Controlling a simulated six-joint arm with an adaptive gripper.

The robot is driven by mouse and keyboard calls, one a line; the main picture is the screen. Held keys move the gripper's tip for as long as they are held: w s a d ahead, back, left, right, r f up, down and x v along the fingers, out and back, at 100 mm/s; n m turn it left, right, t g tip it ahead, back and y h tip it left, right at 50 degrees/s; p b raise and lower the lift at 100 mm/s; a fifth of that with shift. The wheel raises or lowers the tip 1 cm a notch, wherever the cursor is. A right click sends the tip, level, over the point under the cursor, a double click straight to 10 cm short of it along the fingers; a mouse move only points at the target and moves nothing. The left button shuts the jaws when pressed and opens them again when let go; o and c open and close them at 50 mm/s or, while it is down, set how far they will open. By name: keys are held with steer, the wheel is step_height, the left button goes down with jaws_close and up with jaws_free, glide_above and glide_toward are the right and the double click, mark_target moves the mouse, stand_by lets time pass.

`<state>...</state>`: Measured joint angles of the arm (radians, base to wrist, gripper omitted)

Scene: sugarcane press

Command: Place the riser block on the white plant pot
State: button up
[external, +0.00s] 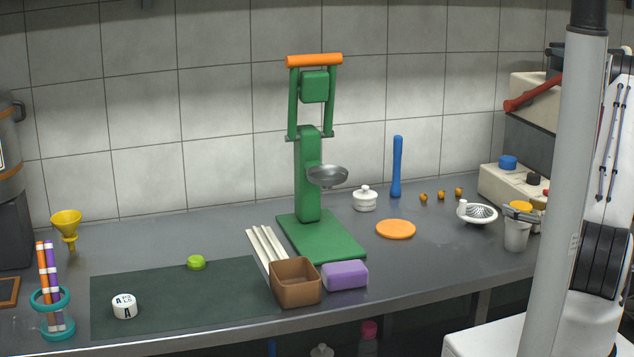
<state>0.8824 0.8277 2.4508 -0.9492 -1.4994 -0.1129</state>
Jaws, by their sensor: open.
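A purple block (345,275), the only plain block I see and likely the riser block, lies on the counter near its front edge. It is right beside a brown open box (296,284). A small white tapered pot (516,236), likely the plant pot, stands at the right of the counter. A grey piece lies across or just in front of its rim; I cannot tell what it is. The purple block and this pot are well apart. My arm stands at the far right, partly behind a grey pole.
A green press (308,170) stands mid-counter behind the block. The front counter right of the block is clear.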

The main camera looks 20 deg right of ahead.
mark_target(529, 210)
steer(key=shift+s+d+r, duration=0.1)
steer(key=shift+s+r, duration=0.05)
steer(key=shift+s, duration=0.9)
steer(key=shift+s+d+r, duration=0.1)
steer(key=shift+s+r, duration=0.05)
steer(key=shift+s, duration=0.85)
steer(key=shift+s+d+r, duration=0.1)
steer(key=shift+s+r, duration=0.05)
steer(key=shift+s, duration=0.9)
steer(key=shift+w+a, duration=0.1)
steer(key=shift+w, duration=0.1)
